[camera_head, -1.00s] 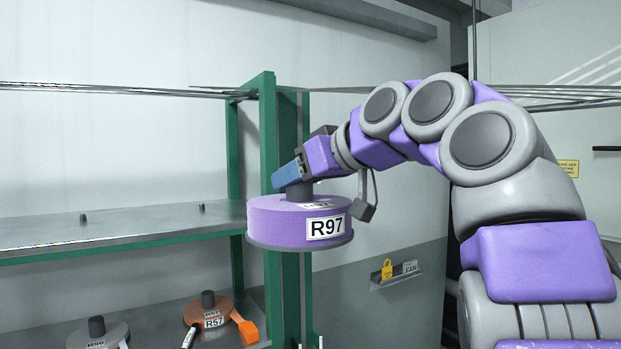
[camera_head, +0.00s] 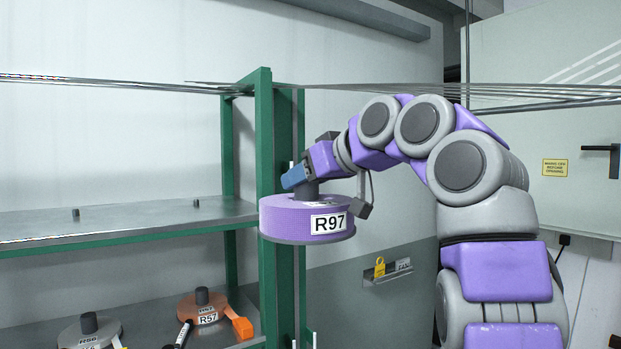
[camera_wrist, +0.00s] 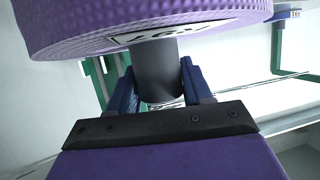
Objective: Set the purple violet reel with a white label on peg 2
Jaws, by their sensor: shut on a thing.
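The purple violet reel (camera_head: 290,217) with a white label reading R97 hangs in the air in front of the green shelf post. My gripper (camera_head: 300,178) is shut on the dark hub at the top of this reel. In the wrist view, the two blue fingers of my gripper (camera_wrist: 160,92) close around the dark hub, with the purple reel (camera_wrist: 150,22) filling the top of the picture. Two small dark pegs, a left one (camera_head: 76,213) and a right one (camera_head: 196,203), stand bare on the upper shelf (camera_head: 130,222). No peg numbers are readable.
On the lower shelf, an orange-brown reel labelled R57 (camera_head: 213,308) and a grey reel (camera_head: 72,335) sit with a black marker (camera_head: 183,334) between them. The green post (camera_head: 265,130) stands right at the held reel.

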